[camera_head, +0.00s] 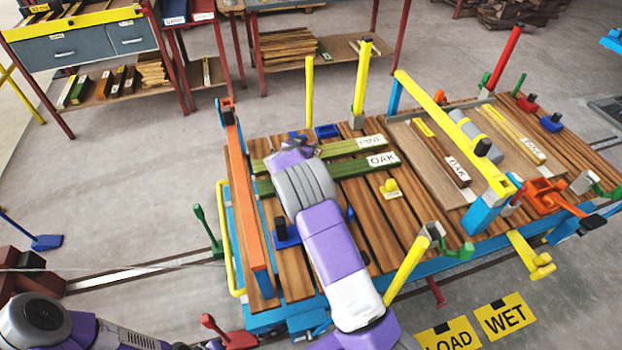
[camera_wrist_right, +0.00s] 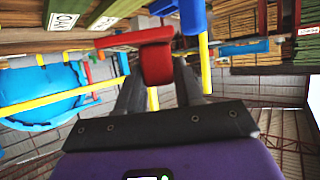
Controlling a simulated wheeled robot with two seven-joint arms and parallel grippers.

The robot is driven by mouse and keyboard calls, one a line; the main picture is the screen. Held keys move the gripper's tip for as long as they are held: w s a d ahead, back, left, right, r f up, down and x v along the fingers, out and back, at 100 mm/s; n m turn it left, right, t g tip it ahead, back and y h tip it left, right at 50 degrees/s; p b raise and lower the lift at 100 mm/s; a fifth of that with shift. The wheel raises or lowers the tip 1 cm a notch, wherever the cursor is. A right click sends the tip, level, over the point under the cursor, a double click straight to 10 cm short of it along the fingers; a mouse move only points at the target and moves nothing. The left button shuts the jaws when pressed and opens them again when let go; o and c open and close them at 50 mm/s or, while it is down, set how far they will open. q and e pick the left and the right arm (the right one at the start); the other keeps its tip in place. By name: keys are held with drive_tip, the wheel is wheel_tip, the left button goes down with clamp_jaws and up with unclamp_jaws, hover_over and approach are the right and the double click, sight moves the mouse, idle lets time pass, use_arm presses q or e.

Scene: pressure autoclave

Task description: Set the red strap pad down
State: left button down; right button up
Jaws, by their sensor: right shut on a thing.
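My right gripper (camera_wrist_right: 157,77) is shut on a red pad (camera_wrist_right: 156,60), whose wide top sticks out past the fingers in the right wrist view. In the head view, my purple right arm reaches over the slatted table, and its gripper end (camera_head: 298,146) is near the two green boards. The held pad is hidden there by my own wrist. I cannot tell whether the pad touches anything beneath it. My left arm shows at the lower left of the head view, but its gripper is not clearly in view.
The slatted cart (camera_head: 390,228) carries green boards (camera_head: 345,172), an oak board (camera_head: 440,150) and small blue blocks (camera_head: 326,131). An orange beam (camera_head: 244,190) runs along its left side. A yellow bar (camera_head: 450,130) crosses above it. Upright posts (camera_head: 362,75) stand at its edges.

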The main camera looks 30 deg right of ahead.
wheel_tip(320, 180, down, 10)
drive_tip(key=b, duration=0.4)
drive_tip(key=shift+w+d+f, duration=0.1)
drive_tip(key=shift+w+f, duration=0.05)
drive_tip(key=shift+f, duration=0.1)
drive_tip(key=shift+r, duration=0.15)
drive_tip(key=o, duration=0.6)
drive_tip(key=shift+f, duration=0.2)
drive_tip(key=o, duration=0.4)
drive_tip(key=shift+o, duration=0.2)
